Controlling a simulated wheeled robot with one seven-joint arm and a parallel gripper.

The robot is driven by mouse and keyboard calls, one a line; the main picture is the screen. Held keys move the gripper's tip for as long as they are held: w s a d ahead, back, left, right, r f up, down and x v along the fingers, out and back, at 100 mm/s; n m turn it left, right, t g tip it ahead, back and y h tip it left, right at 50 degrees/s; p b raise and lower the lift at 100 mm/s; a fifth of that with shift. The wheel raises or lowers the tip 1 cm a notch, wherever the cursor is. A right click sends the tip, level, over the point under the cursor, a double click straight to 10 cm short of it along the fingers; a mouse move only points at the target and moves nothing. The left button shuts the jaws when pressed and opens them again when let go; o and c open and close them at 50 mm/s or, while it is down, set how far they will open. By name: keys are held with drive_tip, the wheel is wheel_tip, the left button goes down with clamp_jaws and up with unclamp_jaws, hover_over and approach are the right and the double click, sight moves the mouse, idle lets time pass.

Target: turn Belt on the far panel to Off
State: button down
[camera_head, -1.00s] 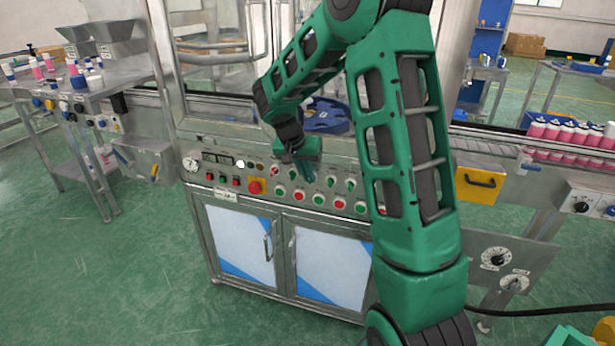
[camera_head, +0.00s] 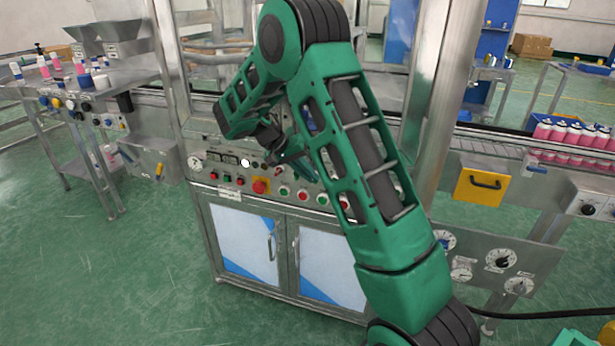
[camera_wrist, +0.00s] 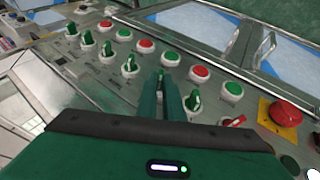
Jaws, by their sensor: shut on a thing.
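The control panel (camera_head: 225,172) runs along the front of the central machine; its labels are too small to read. In the wrist view it carries a row of green selector knobs, including one to the left (camera_wrist: 130,64) and one to the right (camera_wrist: 193,101) of my gripper. My gripper (camera_wrist: 162,82) is shut on a green selector knob (camera_wrist: 160,73) in that row, which shows partly between the fingertips. I cannot tell which knob is Belt or read its setting. In the head view my gripper (camera_head: 298,168) is at the panel, partly hidden by my arm.
A row of red and green push buttons, including a red one (camera_wrist: 199,72), lies close beside the knobs. A red mushroom button (camera_wrist: 286,113) on a yellow plate is to the right. A conveyor with pink bottles (camera_head: 565,135) stands at right. Green floor is open at front left.

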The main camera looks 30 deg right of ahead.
drive_tip(key=shift+w+a, duration=0.15)
drive_tip(key=shift+w, duration=0.1)
drive_tip(key=c, duration=1.9)
unclamp_jaws()
drive_tip(key=shift+s, duration=0.1)
drive_tip(key=shift+r, duration=0.1)
drive_tip(key=v, duration=1)
drive_tip(key=shift+a+r, duration=0.15)
drive_tip(key=shift+r, duration=0.05)
